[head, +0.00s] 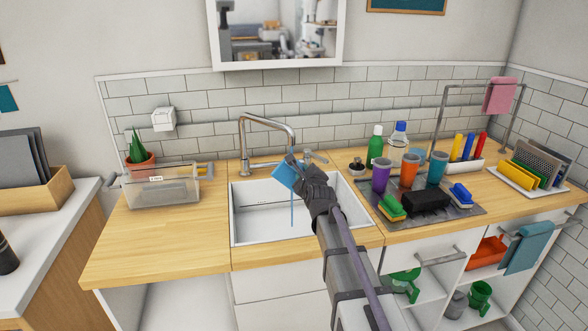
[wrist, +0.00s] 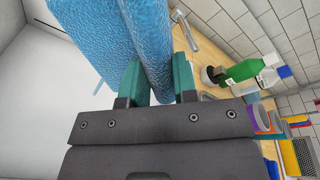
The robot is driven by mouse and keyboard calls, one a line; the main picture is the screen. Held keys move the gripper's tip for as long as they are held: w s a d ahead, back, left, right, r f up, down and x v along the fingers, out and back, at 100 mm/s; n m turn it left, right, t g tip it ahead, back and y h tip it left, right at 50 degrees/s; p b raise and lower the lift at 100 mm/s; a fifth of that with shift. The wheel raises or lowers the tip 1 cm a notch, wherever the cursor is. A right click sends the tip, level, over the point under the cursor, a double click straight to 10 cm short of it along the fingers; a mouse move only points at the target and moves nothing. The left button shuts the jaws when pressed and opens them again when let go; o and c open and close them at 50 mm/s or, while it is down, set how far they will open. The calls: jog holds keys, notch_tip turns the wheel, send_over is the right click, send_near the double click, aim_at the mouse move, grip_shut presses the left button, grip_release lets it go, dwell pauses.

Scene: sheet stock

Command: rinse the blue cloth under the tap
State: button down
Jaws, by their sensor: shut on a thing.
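The blue cloth (head: 285,174) hangs from my gripper (head: 297,166) over the white sink (head: 250,221), just under the spout end of the metal tap (head: 268,119). In the wrist view the cloth (wrist: 105,40) is folded and pinched between the two green fingers of my gripper (wrist: 158,75). A thin blue streak (head: 292,212) runs straight down below the cloth into the basin and looks like water. My gripper hides part of the cloth and the tap's lever area.
A clear container (head: 160,190) and potted plant (head: 137,150) stand left of the sink. To the right, a dark mat holds cups (head: 409,169), sponges (head: 391,206) and a black block (head: 427,200). Bottles (head: 375,146) stand behind. The counter front left of the sink is clear.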

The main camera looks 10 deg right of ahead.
jog(key=s, duration=0.4)
jog(key=shift+a, duration=0.1)
dwell(1.3)
jog(key=s+r+p, duration=0.6)
dwell(0.4)
